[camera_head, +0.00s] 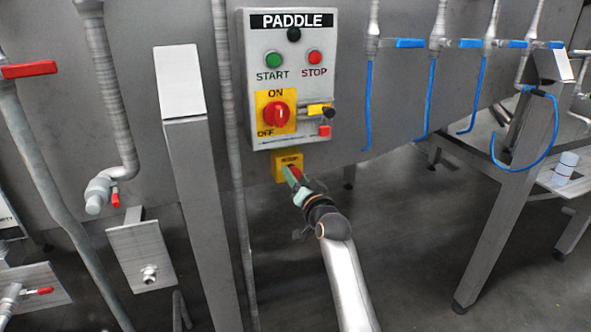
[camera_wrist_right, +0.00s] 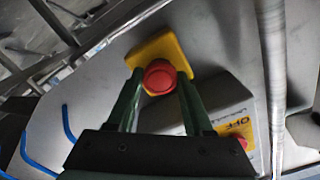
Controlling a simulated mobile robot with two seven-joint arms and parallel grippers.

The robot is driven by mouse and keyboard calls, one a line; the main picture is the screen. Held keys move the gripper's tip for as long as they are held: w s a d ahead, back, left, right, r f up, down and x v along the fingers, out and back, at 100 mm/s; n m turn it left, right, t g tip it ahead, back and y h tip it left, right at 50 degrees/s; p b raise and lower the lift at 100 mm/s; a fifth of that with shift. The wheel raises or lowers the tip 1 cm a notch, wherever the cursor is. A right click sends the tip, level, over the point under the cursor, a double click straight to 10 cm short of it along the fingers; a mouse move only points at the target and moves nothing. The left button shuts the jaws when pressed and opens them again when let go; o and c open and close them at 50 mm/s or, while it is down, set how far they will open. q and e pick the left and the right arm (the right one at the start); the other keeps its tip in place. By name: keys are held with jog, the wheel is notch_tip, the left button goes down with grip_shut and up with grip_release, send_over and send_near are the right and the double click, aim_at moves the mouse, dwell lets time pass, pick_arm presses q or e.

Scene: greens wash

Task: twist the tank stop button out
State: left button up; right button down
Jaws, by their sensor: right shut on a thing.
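The stop button is a red mushroom head on a yellow box (camera_head: 287,161) just below the PADDLE control panel (camera_head: 244,90). In the right wrist view the red button (camera_wrist_right: 159,76) sits on its yellow box (camera_wrist_right: 154,47), between the two green fingers of my right gripper (camera_wrist_right: 158,82). The fingers are shut on the button's sides. In the head view my right gripper (camera_head: 292,177) reaches up to the box and hides most of the button. My left gripper is in neither view.
The panel above carries a green START button (camera_head: 274,59), a red STOP button (camera_head: 314,58) and a red ON/OFF rotary switch (camera_head: 277,114). A steel leg (camera_head: 195,180) and a thin pipe (camera_head: 228,120) stand left of the panel. Blue hoses (camera_head: 429,95) hang at the right.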

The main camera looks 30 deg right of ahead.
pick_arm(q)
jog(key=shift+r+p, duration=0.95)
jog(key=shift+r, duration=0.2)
pick_arm(e)
jog(key=shift+m, duration=1.6)
jog(key=shift+c, duration=1.6)
grip_release()
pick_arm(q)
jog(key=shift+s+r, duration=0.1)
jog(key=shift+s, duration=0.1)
pick_arm(e)
jog(key=shift+s, duration=0.1)
